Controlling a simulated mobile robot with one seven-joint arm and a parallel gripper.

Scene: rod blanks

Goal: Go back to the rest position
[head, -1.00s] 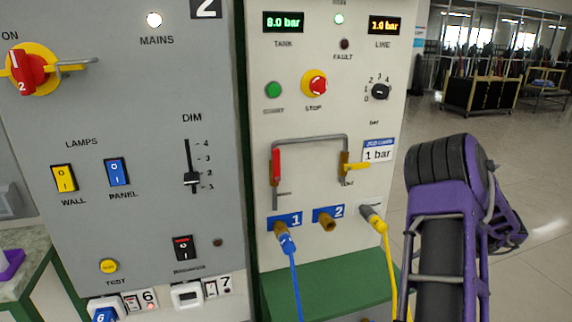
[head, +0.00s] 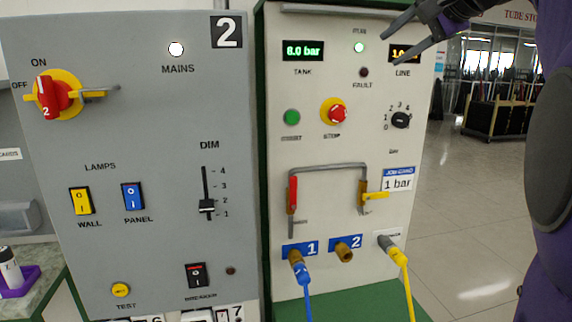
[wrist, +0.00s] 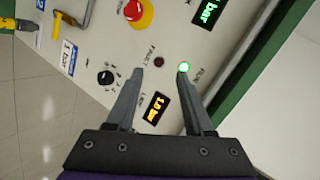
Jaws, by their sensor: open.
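My gripper (head: 387,48) shows at the top right of the head view, in front of the upper right of the white air panel (head: 330,150). Its two dark fingers are apart with nothing between them. In the wrist view, my gripper (wrist: 160,72) points at the panel face, near the orange LINE display (wrist: 157,107) and the lit green lamp (wrist: 183,67). I cannot tell how far the fingertips are from the panel. They partly cover the LINE display in the head view.
Blue hose (head: 304,285) is on port 1; yellow hose (head: 402,270) is plugged at the right. Port 2 (head: 345,255) is bare. A grey bent pipe (head: 328,167) and yellow valve handle (head: 376,196) stick out. The grey lamp panel (head: 130,150) stands left. Open floor (head: 470,200) lies right.

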